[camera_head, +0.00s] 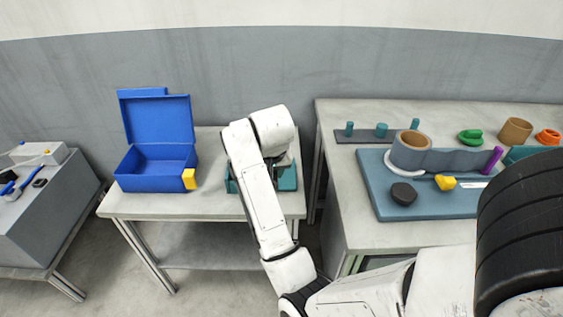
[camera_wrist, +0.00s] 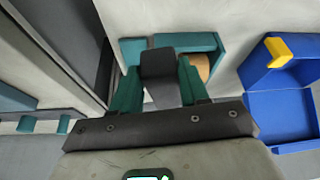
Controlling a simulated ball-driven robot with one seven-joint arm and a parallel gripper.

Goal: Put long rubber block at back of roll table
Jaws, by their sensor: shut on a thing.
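My gripper (camera_wrist: 158,72) is shut on a dark grey block (camera_wrist: 159,64), which sits between its two teal fingers in the wrist view. I take this to be the long rubber block. Its far end is at a teal holder (camera_wrist: 187,41) on the small table; I cannot tell whether it rests in the holder or hangs just above it. In the head view the teal holder (camera_head: 287,178) is partly behind my arm, which hides the gripper tips and the block. The roll table seems to be the right table (camera_head: 352,219).
A blue box (camera_head: 154,168) with its lid open stands left of the holder, with a yellow latch (camera_head: 189,179). A blue board (camera_head: 390,212) on the right table carries a tan roll (camera_head: 411,147) and a black knob (camera_head: 404,193). A grey cart stands at far left.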

